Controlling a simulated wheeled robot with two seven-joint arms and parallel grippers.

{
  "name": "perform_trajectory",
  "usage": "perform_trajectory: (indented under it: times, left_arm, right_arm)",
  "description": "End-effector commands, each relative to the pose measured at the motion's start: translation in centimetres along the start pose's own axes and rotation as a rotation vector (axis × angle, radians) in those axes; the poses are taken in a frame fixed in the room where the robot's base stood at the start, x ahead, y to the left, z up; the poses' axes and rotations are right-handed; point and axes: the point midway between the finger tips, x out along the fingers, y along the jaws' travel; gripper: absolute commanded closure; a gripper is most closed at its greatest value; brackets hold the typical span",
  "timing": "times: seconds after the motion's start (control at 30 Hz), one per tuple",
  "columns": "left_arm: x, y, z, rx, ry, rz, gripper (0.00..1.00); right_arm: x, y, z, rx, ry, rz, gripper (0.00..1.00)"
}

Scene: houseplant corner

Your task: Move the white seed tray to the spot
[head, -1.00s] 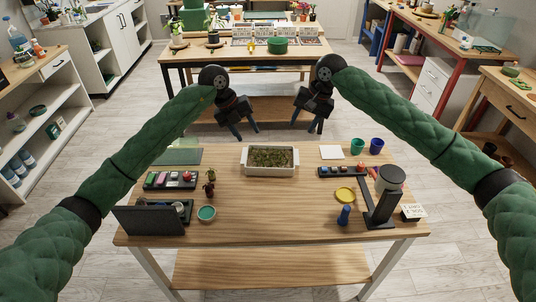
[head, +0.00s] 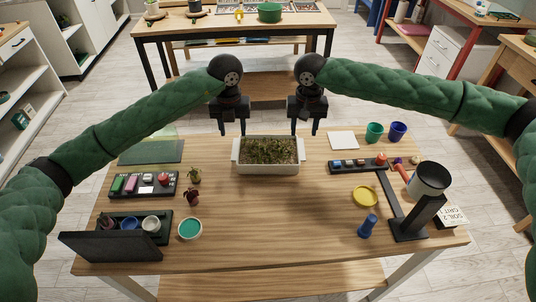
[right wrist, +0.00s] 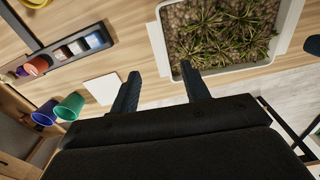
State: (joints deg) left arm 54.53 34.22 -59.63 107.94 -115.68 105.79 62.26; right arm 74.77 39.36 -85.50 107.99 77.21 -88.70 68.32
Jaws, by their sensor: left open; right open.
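The white seed tray (head: 266,169), filled with soil and small green sprouts, sits on the wooden table at its far middle; its rim also shows in the right wrist view (right wrist: 240,69). My left gripper (head: 232,131) is open and points down by the tray's far left end. My right gripper (head: 304,131) is open and points down by the far right end; in the right wrist view its fingers (right wrist: 160,84) are apart and empty beside the tray. A green mat (head: 151,151) lies left of the tray, and a white square (head: 343,140) lies right of it.
Green (head: 374,132) and blue (head: 397,131) cups stand at the far right. Black trays of small items lie left (head: 144,185) and right (head: 358,166). Two small plants (head: 193,175) stand left of the tray. The table's middle front is clear.

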Motion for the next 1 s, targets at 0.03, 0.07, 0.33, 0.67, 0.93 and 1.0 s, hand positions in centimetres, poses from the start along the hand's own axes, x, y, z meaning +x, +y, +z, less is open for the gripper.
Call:
perform_trajectory:
  times: [0.03,0.07,0.33,0.67,0.93,1.0]
  left_arm:
    - [0.2,0.0,0.0,0.0,0.001,0.0,0.54]
    - [0.4,0.0,0.0,0.0,0.001,0.0,0.54]
    - [3.6,0.0,-0.1,-0.001,0.003,0.0,0.54]
    - [7.2,0.0,0.0,-0.001,0.001,-0.001,0.54]
    - [7.8,0.0,0.0,-0.001,0.0,-0.001,0.54]
    - [7.8,0.0,0.0,-0.001,0.0,-0.001,0.54]
  right_arm:
    - [0.2,0.0,0.0,0.0,-0.001,0.0,0.54]
    - [0.4,0.0,0.0,0.0,-0.001,0.001,0.54]
    - [3.5,0.0,0.0,0.0,-0.001,0.0,0.54]
    - [7.1,0.0,0.0,0.0,0.0,-0.001,0.54]
    - [7.8,0.0,0.0,0.0,0.0,0.0,0.54]
    - [7.8,0.0,0.0,0.0,0.0,0.0,0.54]
